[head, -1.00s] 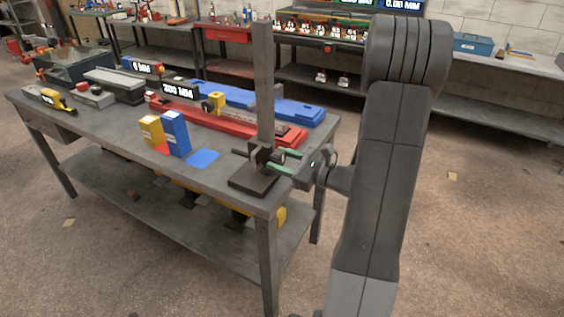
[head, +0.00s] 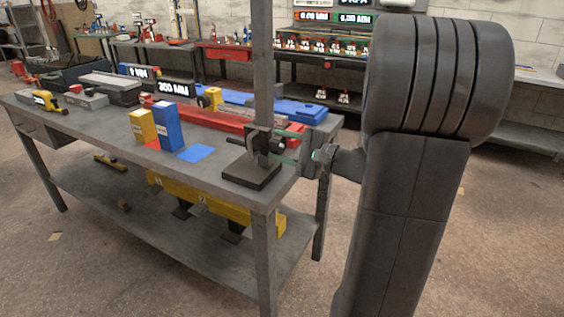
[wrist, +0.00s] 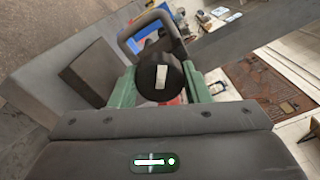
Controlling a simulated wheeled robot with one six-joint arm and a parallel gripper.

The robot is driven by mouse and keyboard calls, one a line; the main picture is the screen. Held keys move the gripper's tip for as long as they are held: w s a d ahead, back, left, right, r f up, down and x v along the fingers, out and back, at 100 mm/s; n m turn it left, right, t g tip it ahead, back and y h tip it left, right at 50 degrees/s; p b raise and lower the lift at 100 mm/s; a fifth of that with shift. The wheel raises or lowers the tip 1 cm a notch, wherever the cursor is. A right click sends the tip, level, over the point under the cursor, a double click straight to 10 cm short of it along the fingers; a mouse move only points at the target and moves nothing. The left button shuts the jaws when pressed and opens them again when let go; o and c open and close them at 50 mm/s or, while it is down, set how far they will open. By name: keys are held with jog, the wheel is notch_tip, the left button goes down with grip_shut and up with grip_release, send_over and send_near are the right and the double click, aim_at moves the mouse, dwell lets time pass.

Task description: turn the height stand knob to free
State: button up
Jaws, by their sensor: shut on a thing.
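The height stand is a tall dark grey column (head: 263,60) on a square base (head: 250,172), at the near right corner of the bench. Its dark carriage sits low on the column. The stand's round black knob (wrist: 158,66) is in the middle of the wrist view, with a white mark on its face that looks nearly upright, slightly tilted. My gripper (wrist: 160,86) is shut on the knob, one green finger on each side. In the head view my gripper (head: 284,150) reaches the stand from the right. The knob is hard to make out there.
A blue box (head: 168,127) and a yellow box (head: 143,127) stand left of the stand, near a flat blue square (head: 196,153). A long red piece (head: 225,124) lies behind. A dark curved handle (wrist: 150,28) rises beyond the knob.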

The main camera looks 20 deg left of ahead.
jog(key=n+b, duration=0.2)
jog(key=b, duration=0.1)
jog(key=n+b, duration=0.2)
jog(key=b, duration=0.1)
jog(key=shift+f+n, duration=0.3)
jog(key=shift+f, duration=0.1)
jog(key=n+b, duration=0.1)
jog(key=b, duration=0.1)
jog(key=n+b, duration=0.1)
jog(key=b, duration=0.1)
jog(key=shift+r+n, duration=0.25)
jog(key=shift+n, duration=0.05)
jog(key=shift+r+n, duration=0.15)
jog(key=shift+n, duration=0.15)
jog(key=o, duration=1)
jog(key=s+d+p, duration=0.1)
jog(key=d, duration=1.2)
jog(key=shift+d+p, duration=0.4)
jog(key=shift+a, duration=0.15)
